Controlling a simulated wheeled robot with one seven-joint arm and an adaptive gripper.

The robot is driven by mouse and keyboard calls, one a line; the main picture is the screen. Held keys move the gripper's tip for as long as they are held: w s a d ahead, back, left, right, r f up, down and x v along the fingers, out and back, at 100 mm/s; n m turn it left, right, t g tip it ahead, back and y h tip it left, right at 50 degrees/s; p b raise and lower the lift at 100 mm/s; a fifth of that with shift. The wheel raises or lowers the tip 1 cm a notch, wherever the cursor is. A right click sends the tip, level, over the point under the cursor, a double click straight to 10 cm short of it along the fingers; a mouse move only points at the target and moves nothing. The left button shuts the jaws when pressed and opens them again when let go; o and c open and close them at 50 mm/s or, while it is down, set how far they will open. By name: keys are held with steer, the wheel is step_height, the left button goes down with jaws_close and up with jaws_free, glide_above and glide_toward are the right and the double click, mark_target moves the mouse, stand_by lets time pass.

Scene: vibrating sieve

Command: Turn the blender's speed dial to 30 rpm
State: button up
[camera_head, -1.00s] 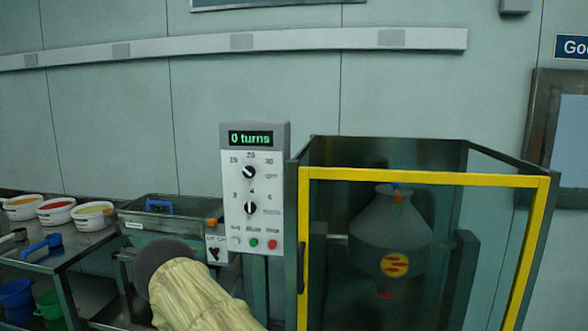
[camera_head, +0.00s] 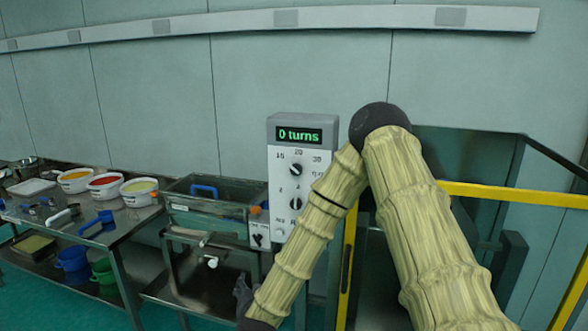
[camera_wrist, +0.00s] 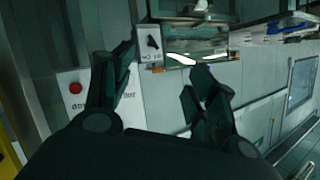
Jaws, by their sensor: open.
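The control panel (camera_head: 282,200) stands upright in the head view, and its green display (camera_head: 299,135) reads "0 turns". The speed dial (camera_head: 296,170) is the upper black knob, marked 15, 20 and 30; its pointer is too small to read surely. A second knob (camera_head: 296,203) sits below it, partly behind my arm. In the wrist view my gripper (camera_wrist: 160,66) is open and empty, its fingers apart. The panel's lower part with a red button (camera_wrist: 75,88) shows left of the fingers there; the speed dial is not seen in that view.
A yellow-framed guard (camera_head: 480,191) stands right of the panel, largely behind my arm. A small box with a switch (camera_head: 258,237) and a metal bin (camera_head: 222,207) are left of the panel. A bench (camera_head: 60,232) with several tubs is at far left.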

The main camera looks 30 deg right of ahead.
steer(key=w+d+r+m+h+p, duration=0.1)
steer(key=w+d+r+m+h, duration=0.15)
steer(key=r, duration=0.55)
steer(key=w+d+r+m+h+p, duration=0.1)
steer(key=d+r+h, duration=0.1)
steer(key=d+r, duration=0.35)
steer(key=m+g+h+p, duration=0.1)
steer(key=m+h+p, duration=0.2)
steer(key=m+h, duration=0.15)
glide_toward(295, 171)
steer(key=shift+m+y, duration=0.3)
steer(key=p+x, duration=0.1)
steer(key=x, duration=0.1)
steer(key=p+x, duration=0.1)
steer(key=x, duration=0.2)
steer(key=p+x, duration=0.2)
steer(key=x, duration=0.1)
steer(key=shift+s+d+r, duration=0.1)
steer(key=shift+s+r, duration=0.05)
steer(key=shift+r, duration=0.25)
steer(key=shift+w+d+f, duration=0.15)
steer(key=shift+w+d, duration=0.3)
steer(key=shift+d, duration=0.1)
steer(key=c, duration=1)
